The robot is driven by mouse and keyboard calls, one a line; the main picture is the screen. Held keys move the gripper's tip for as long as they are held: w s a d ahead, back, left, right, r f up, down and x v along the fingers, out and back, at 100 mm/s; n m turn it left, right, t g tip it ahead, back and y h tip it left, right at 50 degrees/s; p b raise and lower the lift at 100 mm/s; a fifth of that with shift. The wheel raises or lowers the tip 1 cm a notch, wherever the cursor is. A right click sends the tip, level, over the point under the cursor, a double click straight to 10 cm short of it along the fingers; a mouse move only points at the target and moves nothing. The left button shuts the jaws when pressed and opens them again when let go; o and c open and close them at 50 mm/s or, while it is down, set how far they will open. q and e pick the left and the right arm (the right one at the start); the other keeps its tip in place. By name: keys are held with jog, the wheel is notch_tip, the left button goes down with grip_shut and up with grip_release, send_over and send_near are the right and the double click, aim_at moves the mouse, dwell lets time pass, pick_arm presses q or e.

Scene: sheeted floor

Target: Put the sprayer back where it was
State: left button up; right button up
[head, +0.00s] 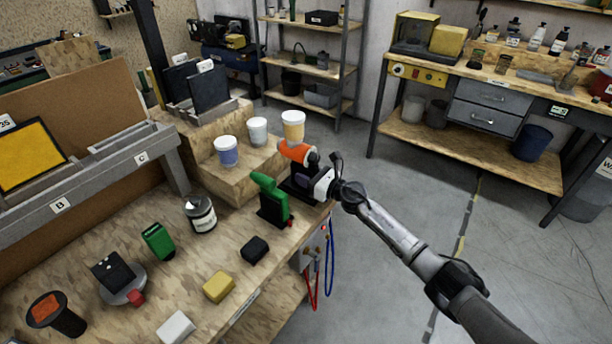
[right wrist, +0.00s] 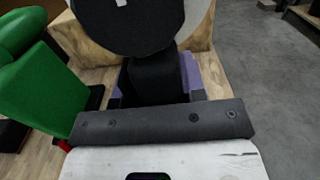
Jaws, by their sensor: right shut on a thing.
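The sprayer (head: 297,152) has an orange body, a dark end and a pale tan cup on top. It is upright at the right end of the workbench (head: 190,270), in front of the plywood step. My right gripper (head: 302,182) reaches in from the right and is shut on its lower part. In the right wrist view, a dark round part of the sprayer (right wrist: 130,22) fills the top, with a black handle below it between purple pads. Whether the handle's foot touches the bench or a holder is hidden. My left gripper is not in view.
A green tool in a black holder (head: 272,203) stands close left of my right gripper. White and blue tubs (head: 227,152) stand on the plywood step (head: 245,175). A black block (head: 255,250) and a yellow block (head: 218,287) lie nearer. The floor to the right is clear.

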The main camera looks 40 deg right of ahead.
jog(key=o, duration=0.6)
jog(key=shift+o, duration=0.2)
